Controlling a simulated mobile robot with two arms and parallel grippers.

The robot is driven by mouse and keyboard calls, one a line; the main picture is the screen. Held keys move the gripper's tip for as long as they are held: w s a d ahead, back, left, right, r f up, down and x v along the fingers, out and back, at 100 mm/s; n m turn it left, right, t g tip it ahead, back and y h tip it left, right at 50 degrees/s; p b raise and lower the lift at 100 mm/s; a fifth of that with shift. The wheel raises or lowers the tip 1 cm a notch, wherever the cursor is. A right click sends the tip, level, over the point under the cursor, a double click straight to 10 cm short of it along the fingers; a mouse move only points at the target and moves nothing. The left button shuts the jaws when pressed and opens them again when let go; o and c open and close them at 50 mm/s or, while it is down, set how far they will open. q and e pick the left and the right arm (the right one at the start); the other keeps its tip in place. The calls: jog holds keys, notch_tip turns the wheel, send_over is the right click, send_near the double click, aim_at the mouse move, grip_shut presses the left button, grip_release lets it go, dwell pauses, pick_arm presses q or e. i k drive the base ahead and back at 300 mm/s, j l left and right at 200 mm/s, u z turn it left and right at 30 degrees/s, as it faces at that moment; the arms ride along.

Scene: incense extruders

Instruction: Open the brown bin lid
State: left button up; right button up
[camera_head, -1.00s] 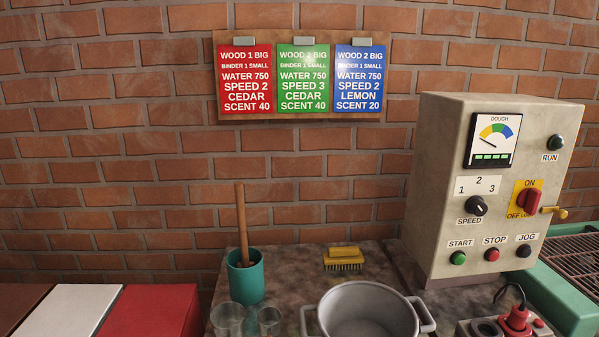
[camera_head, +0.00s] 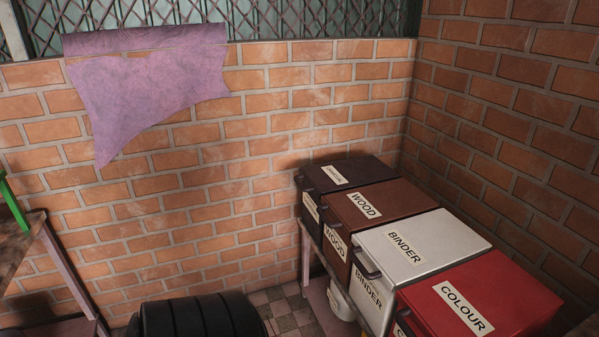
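The brown bin (camera_head: 336,246) is labelled WOOD and stands in a row of bins in the corner, right of the middle of the head view. Its brown lid (camera_head: 395,199) lies flat and closed, with a WOOD label on top. A dark handle (camera_head: 330,214) shows at the lid's front left edge. Neither of my grippers is in view.
A black bin (camera_head: 345,173) stands behind the brown one; a white BINDER bin (camera_head: 425,247) and a red COLOUR bin (camera_head: 490,300) stand in front of it. A black tyre-like stack (camera_head: 200,318) is on the floor. Brick walls close the corner behind the bins.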

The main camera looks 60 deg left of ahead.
aim_at(358, 208)
jog(key=u, duration=1.8)
jog(key=i+j+u, duration=0.15)
jog(key=u, duration=0.3)
jog(key=i+j+u, duration=0.15)
jog(key=j+u, duration=0.25)
jog(key=l, duration=0.1)
